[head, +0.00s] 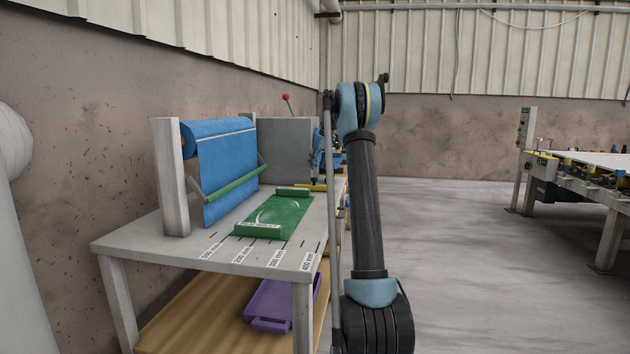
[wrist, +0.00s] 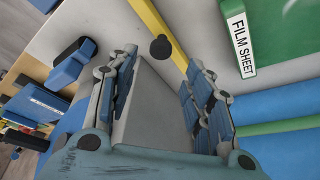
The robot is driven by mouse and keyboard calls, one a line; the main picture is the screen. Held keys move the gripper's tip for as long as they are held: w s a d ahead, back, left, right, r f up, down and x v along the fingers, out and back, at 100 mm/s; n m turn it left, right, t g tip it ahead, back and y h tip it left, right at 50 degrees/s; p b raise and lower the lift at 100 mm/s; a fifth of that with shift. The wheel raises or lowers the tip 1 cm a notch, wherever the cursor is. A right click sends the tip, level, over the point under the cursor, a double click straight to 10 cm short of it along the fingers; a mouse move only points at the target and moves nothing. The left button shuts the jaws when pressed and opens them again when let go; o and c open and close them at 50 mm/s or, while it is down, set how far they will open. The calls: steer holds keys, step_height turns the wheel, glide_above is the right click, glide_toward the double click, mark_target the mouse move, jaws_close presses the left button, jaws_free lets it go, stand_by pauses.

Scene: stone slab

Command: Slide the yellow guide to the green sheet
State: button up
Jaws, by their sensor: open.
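The yellow guide (head: 313,187) lies across the table past the far end of the green sheet (head: 275,216), partly hidden by my arm. In the wrist view the yellow guide (wrist: 152,20) is a straight bar with a round black knob (wrist: 160,48) beside it. The green sheet (wrist: 285,30), labelled "FILM SHEET", lies to its right across a strip of bare table. My gripper (wrist: 161,60) is open, its blue-padded fingers on either side of the knob in the picture. Contact cannot be told. In the head view my gripper is mostly hidden behind my arm.
A blue roll (head: 225,145) with a green bar (head: 235,183) hangs at the table's left. A grey upright panel (head: 284,150) stands behind the sheet. A purple tray (head: 268,303) sits on the lower shelf. Open floor (head: 460,260) lies right, before a conveyor (head: 600,172).

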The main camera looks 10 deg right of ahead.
mark_target(315, 179)
steer(key=x, duration=0.7)
steer(key=shift+w+f, duration=0.1)
steer(key=shift+f, duration=0.25)
steer(key=shift+c, duration=0.6)
jaws_close()
